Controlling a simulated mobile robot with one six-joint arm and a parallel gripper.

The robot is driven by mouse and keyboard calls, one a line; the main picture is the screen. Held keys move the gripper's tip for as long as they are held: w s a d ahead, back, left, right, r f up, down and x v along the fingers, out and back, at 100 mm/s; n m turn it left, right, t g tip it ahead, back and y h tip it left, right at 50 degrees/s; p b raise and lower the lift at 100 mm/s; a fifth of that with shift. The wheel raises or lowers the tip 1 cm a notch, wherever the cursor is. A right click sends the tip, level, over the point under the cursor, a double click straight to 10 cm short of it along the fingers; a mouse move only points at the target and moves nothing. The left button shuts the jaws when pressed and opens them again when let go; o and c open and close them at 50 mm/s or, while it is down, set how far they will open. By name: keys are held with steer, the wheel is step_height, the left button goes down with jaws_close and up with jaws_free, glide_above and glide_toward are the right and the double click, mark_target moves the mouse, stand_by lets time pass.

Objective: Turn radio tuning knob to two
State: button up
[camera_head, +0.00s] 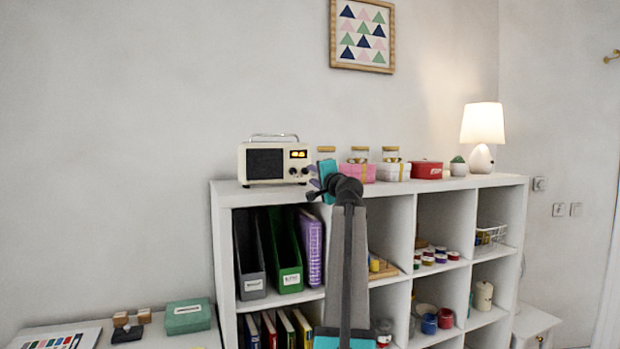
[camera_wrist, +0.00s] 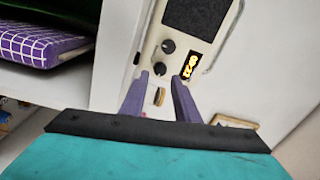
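The cream radio (camera_head: 262,164) stands on the left end of the white shelf top, with a dark speaker grille and a lit amber display (camera_wrist: 192,66). Two dark round knobs, an upper one (camera_wrist: 168,46) and a lower one (camera_wrist: 160,68), show on its front in the wrist view. A small gold-brown knob-like piece (camera_wrist: 159,96) shows between my fingers; I cannot tell for sure which knob is for tuning. My gripper (camera_wrist: 161,77) is open, its purple fingers apart near the radio's right end. In the head view my gripper (camera_head: 315,185) hides part of that end.
Below are binders (camera_head: 288,255) in the cubbies. The wall is close behind the radio.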

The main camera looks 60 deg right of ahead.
steer(key=b+v, duration=0.2)
steer(key=v, duration=0.6)
steer(key=shift+s+a, duration=0.3)
steer(key=shift+f, duration=0.1)
